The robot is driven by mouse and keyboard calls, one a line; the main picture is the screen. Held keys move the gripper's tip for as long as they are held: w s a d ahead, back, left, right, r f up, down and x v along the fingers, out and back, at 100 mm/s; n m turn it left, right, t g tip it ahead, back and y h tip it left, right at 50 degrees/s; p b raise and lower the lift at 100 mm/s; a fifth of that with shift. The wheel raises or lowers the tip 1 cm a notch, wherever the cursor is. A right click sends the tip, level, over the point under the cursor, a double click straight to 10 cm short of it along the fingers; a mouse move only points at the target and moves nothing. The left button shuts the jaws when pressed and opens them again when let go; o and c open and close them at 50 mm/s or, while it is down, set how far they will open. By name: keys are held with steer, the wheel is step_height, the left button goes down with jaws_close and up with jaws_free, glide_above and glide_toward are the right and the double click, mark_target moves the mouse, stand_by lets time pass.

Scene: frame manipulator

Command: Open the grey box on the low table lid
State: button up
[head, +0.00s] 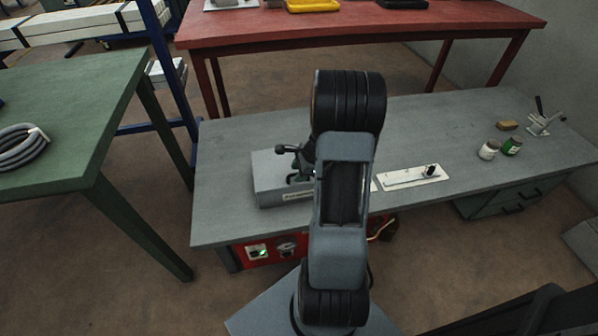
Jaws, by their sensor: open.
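A grey box (272,172) stands on the left part of the grey low table (440,130). It has a pale label (298,196) on its front, and its lid looks closed. My arm stands in front of the box and hides its right part. My gripper (294,164) is partly in view at the box, just left of my arm. Its jaws are open, but small and partly hidden by the arm. I cannot tell whether it touches the lid.
A white plate with a black knob (412,177) lies right of my arm. Two small jars (489,149), a tan block (507,125) and a metal clamp (543,120) stand farther right. A green table (70,110) is at left; a red table (350,25) is behind.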

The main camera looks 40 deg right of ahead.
steer(key=shift+c, duration=0.4)
jaws_close()
